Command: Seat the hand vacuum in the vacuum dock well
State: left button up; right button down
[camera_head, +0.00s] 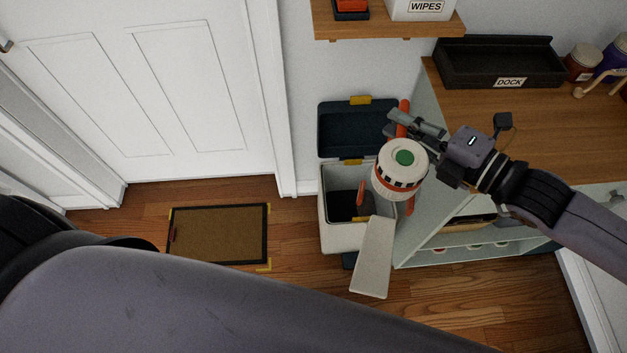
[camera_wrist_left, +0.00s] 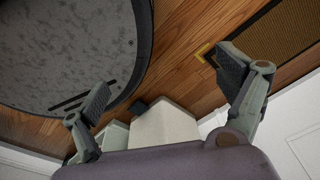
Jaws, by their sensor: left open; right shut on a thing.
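The hand vacuum (camera_head: 398,180) shows in the head view, with a white round cap, a green button, orange trim, a checked band and a pale nozzle (camera_head: 375,255) hanging down. My right gripper (camera_head: 415,130) is shut on it and holds it in the air, beside the wooden counter; the exact grip point is partly hidden. The vacuum dock (camera_head: 500,82), a black open tray labelled DOCK, stands on the counter at the upper right, apart from the vacuum. My left gripper (camera_wrist_left: 165,90) is open and empty above the floor in the left wrist view.
A white bin (camera_head: 337,233) with a dark raised lid (camera_head: 358,130) stands behind the vacuum. A shelf (camera_head: 390,25) with a WIPES box hangs above. Jars (camera_head: 582,63) stand right of the dock. The counter (camera_head: 510,120) is bare before the dock. A doormat (camera_head: 218,233) lies left.

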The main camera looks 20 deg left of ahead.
jog(key=shift+r, duration=0.1)
pick_arm(q)
jog(key=w+a+r+t+h, duration=0.1)
jog(key=w+r+t+h, duration=0.25)
jog(key=w+r, duration=1.25)
jog(key=m+t+h, duration=0.3)
jog(key=m+h, duration=0.8)
jog(key=h, duration=0.2)
send_near(365, 192)
jog(key=shift+n+y, duration=0.3)
jog(key=shift+y, duration=0.05)
jog(key=x, duration=1.2)
jog(key=shift+r, duration=0.25)
jog(key=shift+c, duration=0.2)
